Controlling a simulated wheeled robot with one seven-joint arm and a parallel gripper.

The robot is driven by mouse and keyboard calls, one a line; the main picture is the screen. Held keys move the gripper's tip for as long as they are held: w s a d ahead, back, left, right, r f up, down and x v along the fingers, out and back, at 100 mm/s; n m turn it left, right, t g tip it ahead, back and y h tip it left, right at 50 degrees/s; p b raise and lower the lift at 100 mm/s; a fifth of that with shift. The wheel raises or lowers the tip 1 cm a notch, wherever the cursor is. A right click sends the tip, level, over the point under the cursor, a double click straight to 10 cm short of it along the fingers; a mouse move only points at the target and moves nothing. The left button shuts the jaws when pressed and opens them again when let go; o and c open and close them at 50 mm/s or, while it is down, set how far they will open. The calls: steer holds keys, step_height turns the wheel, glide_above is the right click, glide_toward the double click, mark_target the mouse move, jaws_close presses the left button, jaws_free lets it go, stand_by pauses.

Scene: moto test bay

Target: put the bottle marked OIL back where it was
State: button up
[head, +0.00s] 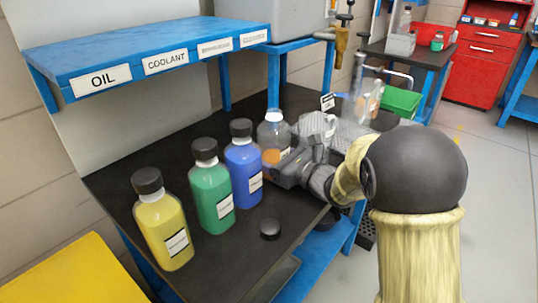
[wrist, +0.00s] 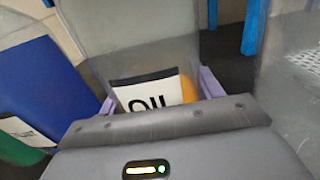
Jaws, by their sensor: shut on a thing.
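The OIL bottle (head: 274,134) is clear, with a white cap and orange liquid low inside. It stands upright in line with the coloured bottles, on or just above the black bench; its base is hidden. My gripper (head: 283,172) is shut on it from the right. In the wrist view, the bottle (wrist: 135,45) sits between the two purple fingers of my gripper (wrist: 158,95), its OIL label partly covered by the gripper body. A blue shelf (head: 130,55) above the bench carries an OIL sign (head: 104,80) at its left end.
Blue (head: 243,165), green (head: 211,190) and yellow (head: 162,225) bottles stand left of the held one. A black cap-like piece (head: 270,229) lies near the bench's front edge. Clear vessels (head: 362,105) and a green bin (head: 402,102) are behind right. The shelf top is bare.

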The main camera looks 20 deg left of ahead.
steer(key=shift+f, duration=0.1)
steer(key=o, duration=1)
steer(key=shift+w, duration=0.1)
steer(key=shift+o, duration=0.2)
steer(key=shift+d, duration=0.1)
steer(key=v, duration=1.2)
